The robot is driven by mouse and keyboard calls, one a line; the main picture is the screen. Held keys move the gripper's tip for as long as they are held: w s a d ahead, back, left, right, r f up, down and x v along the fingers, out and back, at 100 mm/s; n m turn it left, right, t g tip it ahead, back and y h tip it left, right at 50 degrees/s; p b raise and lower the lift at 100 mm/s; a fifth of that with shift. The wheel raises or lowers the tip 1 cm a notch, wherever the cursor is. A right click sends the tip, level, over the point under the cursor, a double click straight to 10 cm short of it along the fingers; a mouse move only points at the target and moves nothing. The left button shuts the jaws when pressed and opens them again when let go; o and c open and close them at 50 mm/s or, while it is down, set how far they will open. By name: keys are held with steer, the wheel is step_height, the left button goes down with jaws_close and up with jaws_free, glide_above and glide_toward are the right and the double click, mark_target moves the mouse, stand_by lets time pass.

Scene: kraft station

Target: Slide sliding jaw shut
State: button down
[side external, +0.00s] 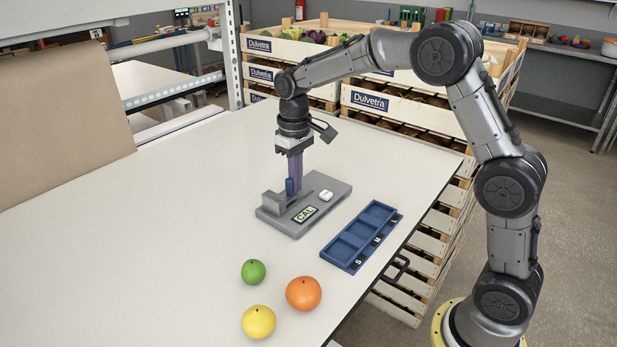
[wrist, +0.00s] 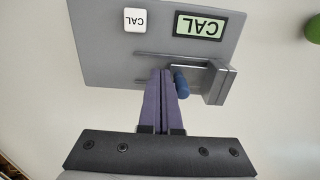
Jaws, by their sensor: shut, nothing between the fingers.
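A grey gauge (side external: 335,190) with a lit CAL display (side external: 306,214) lies flat on the table. It fills the top of the wrist view (wrist: 105,60). A grey upright jaw block (side external: 272,204) stands at its left end, on the right in the wrist view (wrist: 217,83). A blue post (side external: 290,187), apparently on the sliding jaw, stands close to that block; it also shows in the wrist view (wrist: 181,84). My gripper (side external: 296,188) points down with its purple fingers (wrist: 161,75) shut and empty, right beside the post. I cannot tell whether they touch. The fingers partly hide the jaws.
A white CAL button (side external: 326,196) sits on the gauge. A blue tray (side external: 345,265) marked S, M, L lies to its right. A green fruit (side external: 253,272), an orange fruit (side external: 303,293) and a yellow fruit (side external: 258,322) lie in front. The table's left is clear.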

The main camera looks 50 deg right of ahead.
steer(key=shift+d, duration=0.4)
step_height(320, 180, up, 7)
stand_by(1.0)
step_height(320, 180, up, 7)
steer(key=t, duration=0.2)
glide_above(312, 204)
steer(key=s+a+r+t, duration=0.1)
steer(key=s+r, duration=0.2)
steer(key=s, duration=0.7)
steer(key=s+f+t, duration=0.1)
steer(key=s+f, duration=0.3)
steer(key=s, duration=0.3)
steer(key=s+a+f+t, duration=0.1)
steer(key=s+f, duration=0.4)
steer(key=s, duration=0.2)
steer(key=shift+f+t, duration=0.3)
